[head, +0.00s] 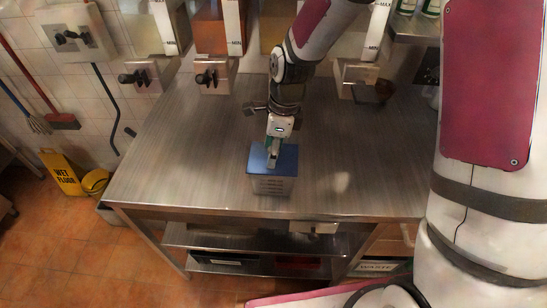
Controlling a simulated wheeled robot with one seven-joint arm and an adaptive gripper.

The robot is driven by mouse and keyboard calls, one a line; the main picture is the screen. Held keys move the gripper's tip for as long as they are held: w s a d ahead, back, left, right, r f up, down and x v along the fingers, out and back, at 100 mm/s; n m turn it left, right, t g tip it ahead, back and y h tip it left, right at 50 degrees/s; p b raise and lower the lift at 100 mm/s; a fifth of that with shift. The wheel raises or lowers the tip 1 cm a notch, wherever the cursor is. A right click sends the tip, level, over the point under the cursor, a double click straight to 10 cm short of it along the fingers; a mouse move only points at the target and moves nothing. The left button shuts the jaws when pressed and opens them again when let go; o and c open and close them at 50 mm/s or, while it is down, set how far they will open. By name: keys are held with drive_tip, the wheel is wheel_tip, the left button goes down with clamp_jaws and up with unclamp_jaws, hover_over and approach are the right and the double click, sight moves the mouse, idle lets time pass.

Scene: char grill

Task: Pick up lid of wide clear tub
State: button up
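A tub (273,187) with greyish, see-through-looking walls stands upright on the steel table (180,150), near its front edge. Its flat blue lid (288,163) sits on top of it. My gripper (272,162) points down from above and its fingertips are over the middle of the lid. They look very close to the lid or touching it; I cannot tell which. The fingers overlap in this view, so I cannot see whether they are open or shut. They hide the middle and back of the lid.
Wall dispensers with taps (206,78) line the back of the table. A small dark bowl (376,91) is at the back right. The tabletop around the tub is clear. Shelves (230,238) lie below, and a yellow wet-floor sign (62,174) stands left.

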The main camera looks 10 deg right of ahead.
clamp_jaws()
drive_tip(key=shift+r, duration=0.15)
